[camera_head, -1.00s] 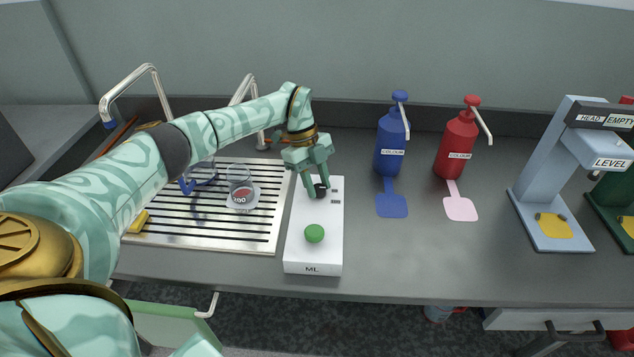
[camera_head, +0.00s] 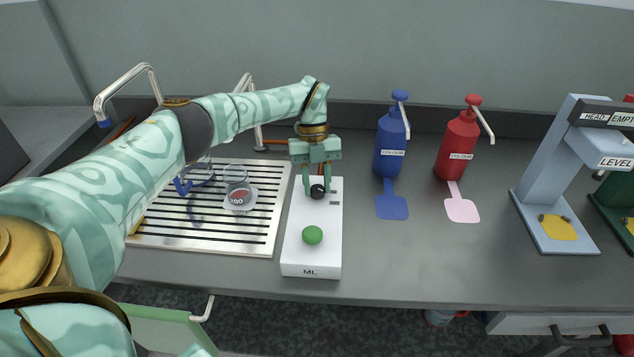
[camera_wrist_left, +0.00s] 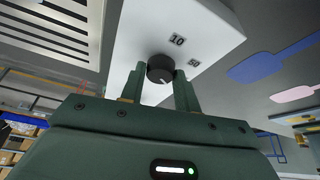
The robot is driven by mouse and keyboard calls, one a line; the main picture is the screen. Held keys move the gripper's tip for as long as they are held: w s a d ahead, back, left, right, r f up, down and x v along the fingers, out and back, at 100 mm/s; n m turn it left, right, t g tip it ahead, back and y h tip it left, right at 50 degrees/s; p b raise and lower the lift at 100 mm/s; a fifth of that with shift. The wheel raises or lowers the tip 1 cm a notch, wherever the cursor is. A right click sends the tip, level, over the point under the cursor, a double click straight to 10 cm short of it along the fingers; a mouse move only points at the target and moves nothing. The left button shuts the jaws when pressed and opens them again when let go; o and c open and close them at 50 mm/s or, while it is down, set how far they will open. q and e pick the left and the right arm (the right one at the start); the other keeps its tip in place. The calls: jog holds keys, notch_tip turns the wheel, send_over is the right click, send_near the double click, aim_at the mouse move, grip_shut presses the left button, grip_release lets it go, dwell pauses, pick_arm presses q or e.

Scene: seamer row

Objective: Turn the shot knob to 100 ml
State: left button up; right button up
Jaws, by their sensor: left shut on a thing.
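The shot knob (camera_head: 318,191) is a small black dial on top of the white dosing box (camera_head: 299,262), toward its back end. It also shows in the left wrist view (camera_wrist_left: 160,68), with a pale pointer line on its face and printed marks "10" and "50" beside it. My left gripper (camera_head: 317,188) reaches down from behind and is shut on the knob, one finger on each side. Any 100 mark is not visible. A green button (camera_head: 312,235) sits on the box's front half, above an "ML" label. My right gripper is not in view.
A slotted steel drain tray (camera_head: 262,238) lies left of the box, with a glass beaker (camera_head: 237,178) marked 200 on it. Blue (camera_head: 390,147) and red (camera_head: 459,146) colour bottles stand right of the box. A grey-blue level stand (camera_head: 541,185) is farther right.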

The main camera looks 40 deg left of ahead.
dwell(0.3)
pick_arm(q)
jog(key=o, duration=1)
jog(key=shift+c, duration=0.2)
jog(key=shift+r, duration=0.1)
jog(key=b+v, duration=0.3)
jog(key=v, duration=1.3)
jog(key=shift+r, duration=0.15)
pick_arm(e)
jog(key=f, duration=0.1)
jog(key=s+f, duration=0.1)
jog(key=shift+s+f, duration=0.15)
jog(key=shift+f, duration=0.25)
pick_arm(q)
jog(key=shift+w, duration=0.1)
